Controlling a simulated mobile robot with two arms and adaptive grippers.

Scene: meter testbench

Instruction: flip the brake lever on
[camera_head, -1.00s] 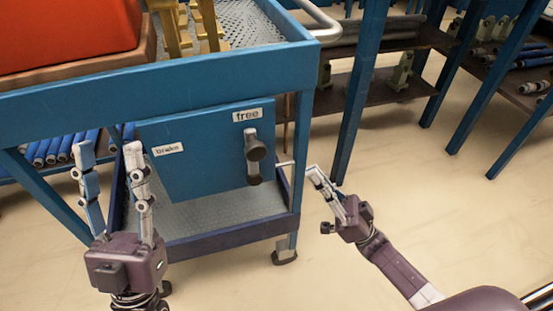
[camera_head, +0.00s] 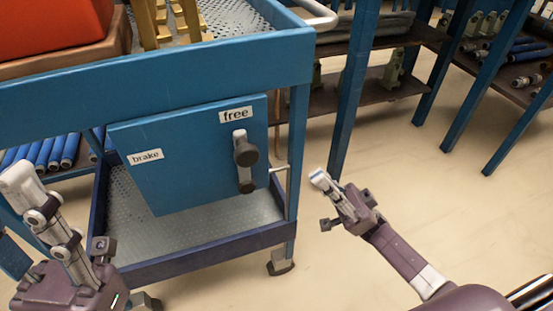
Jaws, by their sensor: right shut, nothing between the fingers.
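The brake lever (camera_head: 246,156) has a dark knob and is mounted at the right side of a blue panel (camera_head: 190,185) on the cart. Its upper end is just below the "free" label (camera_head: 236,115). The "brake" label (camera_head: 146,157) is at the panel's left. My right gripper (camera_head: 319,179) is shut and empty, to the right of the lever and apart from it in the picture. My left gripper (camera_head: 20,215) is at the lower left, its fingers spread and partly cut off by the picture edge, apart from the lever.
The blue cart (camera_head: 160,75) carries an orange box (camera_head: 50,28) and yellow metal parts. Shelves (camera_head: 370,95) stand behind.

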